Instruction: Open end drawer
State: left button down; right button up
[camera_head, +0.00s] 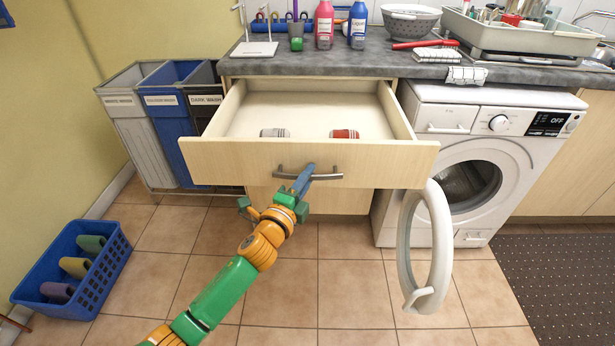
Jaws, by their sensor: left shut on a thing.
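The end drawer (230,160) is the top drawer of the cabinet left of the washing machine. It stands pulled well out, and its inside shows. A grey-white cup-like item (275,133) and a red and white one (344,134) lie in it towards the front. A grey bar handle (328,176) crosses the middle of the drawer front. The fingers partly hide the handle. My right gripper is not in view.
The washing machine (455,105) stands to the right with its round door (437,250) swung open near the drawer's right corner. Laundry bins (165,130) stand left of the cabinet. A blue basket (100,285) is on the floor at left. Tiled floor in front is clear.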

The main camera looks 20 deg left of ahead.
pick_arm(q)
jog(key=c, duration=0.8)
grip_release()
jog(key=s, duration=0.7)
jog(key=shift+a, duration=0.4)
